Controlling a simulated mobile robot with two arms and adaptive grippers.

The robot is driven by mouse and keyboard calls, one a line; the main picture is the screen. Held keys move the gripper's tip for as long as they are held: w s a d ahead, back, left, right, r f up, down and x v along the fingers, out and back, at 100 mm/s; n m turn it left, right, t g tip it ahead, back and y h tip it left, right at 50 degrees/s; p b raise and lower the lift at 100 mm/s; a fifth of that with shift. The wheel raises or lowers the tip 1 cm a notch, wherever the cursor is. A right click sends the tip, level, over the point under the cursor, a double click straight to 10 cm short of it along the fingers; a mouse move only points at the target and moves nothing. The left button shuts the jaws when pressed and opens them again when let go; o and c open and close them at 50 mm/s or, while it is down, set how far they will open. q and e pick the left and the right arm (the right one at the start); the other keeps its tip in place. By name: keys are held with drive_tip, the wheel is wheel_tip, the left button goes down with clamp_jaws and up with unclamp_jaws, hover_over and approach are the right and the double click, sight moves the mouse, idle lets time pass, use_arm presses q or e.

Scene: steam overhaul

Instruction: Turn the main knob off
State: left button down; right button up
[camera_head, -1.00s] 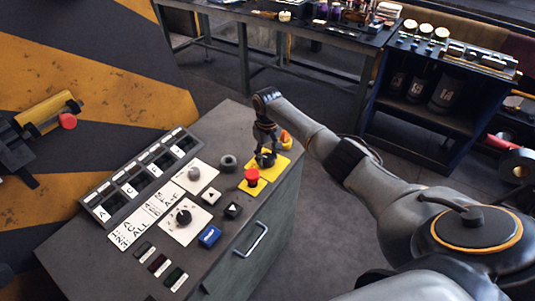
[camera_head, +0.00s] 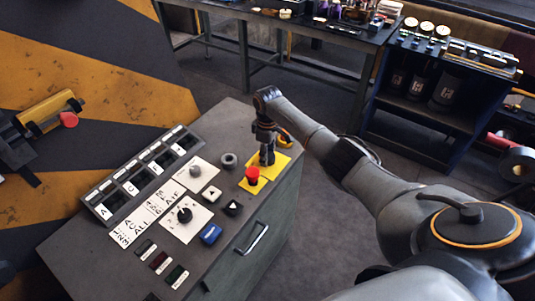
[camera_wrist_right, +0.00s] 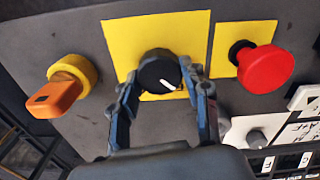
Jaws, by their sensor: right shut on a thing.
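The main knob (camera_wrist_right: 158,73) is a round black knob with a white pointer mark, set on a yellow plate (camera_wrist_right: 212,30). In the wrist view its mark points to the lower right. My right gripper (camera_wrist_right: 166,88) has one finger on each side of the knob and is shut on it. In the head view my right gripper (camera_head: 267,157) reaches down from above onto the yellow plate (camera_head: 282,160) and hides most of the knob. My left gripper is in neither view.
A red mushroom button (camera_wrist_right: 266,69) sits right beside the knob in the wrist view, and an orange-and-yellow rotary switch (camera_wrist_right: 67,87) on the other side. The grey console (camera_head: 110,262) carries several more buttons, a black dial (camera_head: 184,215) and labels.

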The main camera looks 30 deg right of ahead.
idle(0.3)
drive_tip(key=o, duration=1.1)
drive_tip(key=shift+o, duration=0.2)
drive_tip(key=shift+r, duration=0.1)
wheel_tip(320, 180, up, 12)
drive_tip(key=shift+f, duration=0.2)
